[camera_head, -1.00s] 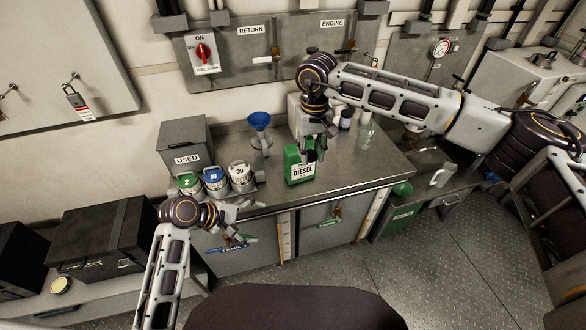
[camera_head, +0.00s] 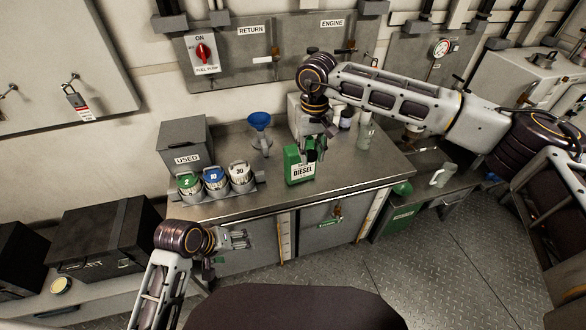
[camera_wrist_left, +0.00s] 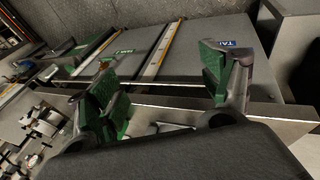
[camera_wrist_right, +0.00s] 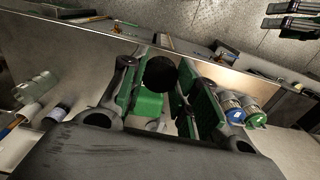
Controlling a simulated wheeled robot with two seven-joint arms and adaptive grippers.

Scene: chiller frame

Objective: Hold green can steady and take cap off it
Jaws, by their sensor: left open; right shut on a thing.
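The green can (camera_head: 297,172), labelled DIESEL, stands upright on the metal bench. My right gripper (camera_head: 312,148) comes down from above at the can's top right. In the right wrist view its jaws (camera_wrist_right: 162,85) are shut on a round black cap (camera_wrist_right: 160,73), with part of the green can (camera_wrist_right: 148,104) behind. I cannot tell whether the cap is still seated on the can. My left gripper (camera_head: 238,240) is open and empty in front of the bench, left of and lower than the can. The left wrist view shows its green pads (camera_wrist_left: 160,84) wide apart.
A tray of jugs marked 2 (camera_head: 188,184), 10 (camera_head: 214,179) and 30 (camera_head: 240,174) is left of the can.

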